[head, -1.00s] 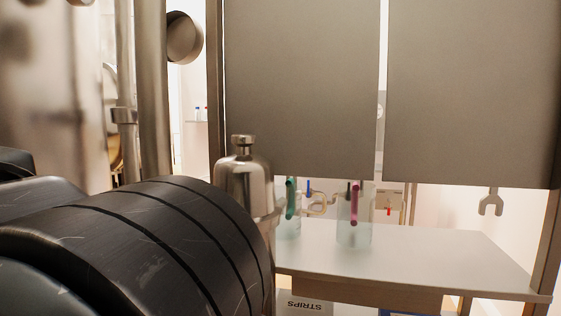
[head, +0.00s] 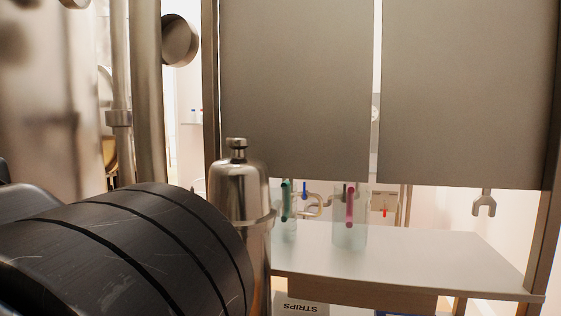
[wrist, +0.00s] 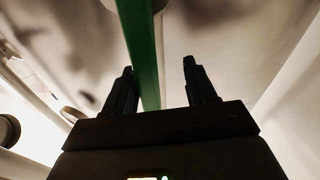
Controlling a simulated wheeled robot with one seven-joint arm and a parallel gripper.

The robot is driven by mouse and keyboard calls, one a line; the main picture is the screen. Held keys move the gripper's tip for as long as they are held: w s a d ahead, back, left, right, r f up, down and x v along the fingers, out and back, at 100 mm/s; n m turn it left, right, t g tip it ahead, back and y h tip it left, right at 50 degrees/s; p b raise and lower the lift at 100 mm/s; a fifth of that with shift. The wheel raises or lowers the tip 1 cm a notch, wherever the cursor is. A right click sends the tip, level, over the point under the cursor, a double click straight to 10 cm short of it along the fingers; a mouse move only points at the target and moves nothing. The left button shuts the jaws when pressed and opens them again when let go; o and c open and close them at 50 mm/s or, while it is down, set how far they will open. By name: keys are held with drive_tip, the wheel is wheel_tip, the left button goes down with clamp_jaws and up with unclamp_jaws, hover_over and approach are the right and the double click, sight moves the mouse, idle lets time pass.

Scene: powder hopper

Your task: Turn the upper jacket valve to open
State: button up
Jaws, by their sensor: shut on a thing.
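In the wrist view, a long green bar (wrist: 141,50) runs down from the top edge between the two dark fingers of my gripper (wrist: 160,82). In the head view, my dark arm link fills the lower left, and my gripper is not visible.
A steel vessel (head: 238,196) stands beside my arm. A white table (head: 400,258) holds clear containers with a green handle (head: 286,202) and a pink handle (head: 350,208). Large grey panels (head: 460,90) hang above the table. Steel pipes (head: 147,95) rise at the left.

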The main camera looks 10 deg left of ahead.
drive_tip(key=shift+s+d+r, duration=0.1)
drive_tip(key=d, duration=0.7)
drive_tip(key=shift+w+d+f+b, duration=0.25)
drive_tip(key=shift+f+b, duration=0.15)
drive_tip(key=shift+f, duration=0.05)
idle(1.1)
